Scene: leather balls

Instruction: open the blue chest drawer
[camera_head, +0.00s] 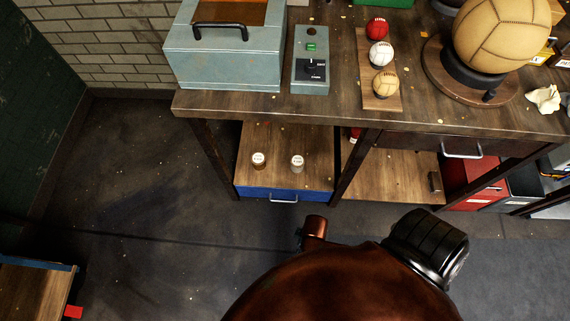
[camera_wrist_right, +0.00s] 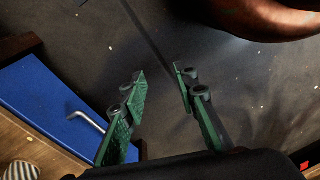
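The blue chest drawer (camera_head: 250,192) is under the workbench, below a wooden top. Its blue front carries a pale bar handle (camera_head: 283,199); it looks closed, seen steeply from above. In the right wrist view the blue front (camera_wrist_right: 48,100) and the handle (camera_wrist_right: 88,121) are at the left. My right gripper (camera_wrist_right: 160,76) is open and empty, its green fingers apart with bare floor behind the gap. The handle lies left of the left finger in that view, not between the fingers. The head view shows neither gripper; my left gripper is out of sight.
The bench (camera_head: 330,110) overhangs behind, with dark legs beside the chest. A red drawer unit (camera_head: 470,180) is at the right. The floor (camera_head: 150,190) left of the chest is clear.

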